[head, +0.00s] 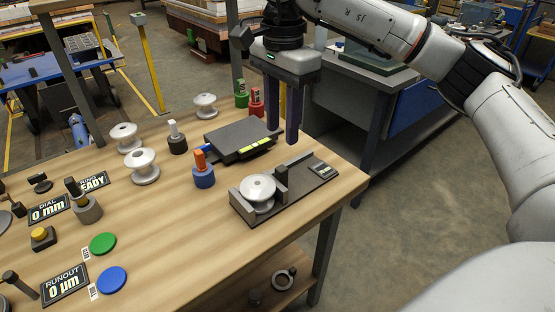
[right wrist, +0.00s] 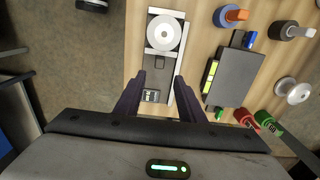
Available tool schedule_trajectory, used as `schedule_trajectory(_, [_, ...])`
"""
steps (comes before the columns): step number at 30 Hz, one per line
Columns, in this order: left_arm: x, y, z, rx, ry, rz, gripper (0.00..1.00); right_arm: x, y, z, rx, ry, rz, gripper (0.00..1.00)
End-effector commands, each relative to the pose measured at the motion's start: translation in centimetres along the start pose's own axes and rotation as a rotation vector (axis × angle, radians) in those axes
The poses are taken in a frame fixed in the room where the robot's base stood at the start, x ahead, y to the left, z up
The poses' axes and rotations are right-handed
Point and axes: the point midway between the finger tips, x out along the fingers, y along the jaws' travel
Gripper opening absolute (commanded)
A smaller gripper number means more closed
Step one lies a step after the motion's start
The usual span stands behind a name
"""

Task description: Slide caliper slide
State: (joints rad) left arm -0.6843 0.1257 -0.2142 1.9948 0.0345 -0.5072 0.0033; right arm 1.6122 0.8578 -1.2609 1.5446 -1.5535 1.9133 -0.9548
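The caliper (head: 300,198) is a dark grey base on the wooden table near its right corner. A white insulator (head: 258,188) sits on it, between an upright jaw at the left and the dark upright slide (head: 281,178). A small display (head: 323,170) is at its right end. My right gripper (head: 283,135) is open and empty, fingers pointing down, above and behind the caliper. In the right wrist view, the open fingers (right wrist: 160,76) appear either side of the caliper's display end, with the slide (right wrist: 160,62) just ahead. My left gripper is not in view.
A flat dark device (head: 240,138) with yellow labels stands behind the caliper. Blue-based (head: 204,176), red (head: 257,105) and green (head: 241,96) pieces stand near it. White insulators (head: 143,168) are farther left. Green (head: 103,243) and blue discs lie in front. Table front centre is clear.

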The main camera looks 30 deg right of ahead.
Motion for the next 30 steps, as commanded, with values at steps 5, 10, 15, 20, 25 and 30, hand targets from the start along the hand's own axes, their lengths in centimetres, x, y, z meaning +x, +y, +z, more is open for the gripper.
schedule_trajectory(5, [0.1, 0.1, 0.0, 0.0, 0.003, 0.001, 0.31, 2.8, 0.1, -0.1, 0.0, 0.003, 0.005, 0.36])
schedule_trajectory(10, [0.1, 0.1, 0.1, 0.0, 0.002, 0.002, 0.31, 6.0, 0.1, 0.0, 0.0, 0.0, 0.005, 0.36])
schedule_trajectory(15, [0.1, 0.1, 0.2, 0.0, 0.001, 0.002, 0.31, 8.5, 0.1, 0.0, 0.001, 0.0, 0.003, 0.36])
schedule_trajectory(20, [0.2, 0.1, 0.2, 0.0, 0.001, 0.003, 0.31, 9.7, 0.1, 0.1, 0.001, -0.001, 0.002, 0.36])
schedule_trajectory(25, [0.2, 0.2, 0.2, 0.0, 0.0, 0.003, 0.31, 9.9, 0.1, 0.1, 0.0, -0.002, 0.0, 0.36])
schedule_trajectory(30, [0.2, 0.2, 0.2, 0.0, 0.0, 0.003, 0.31, 9.8, 0.1, 0.1, 0.001, -0.002, 0.0, 0.29])
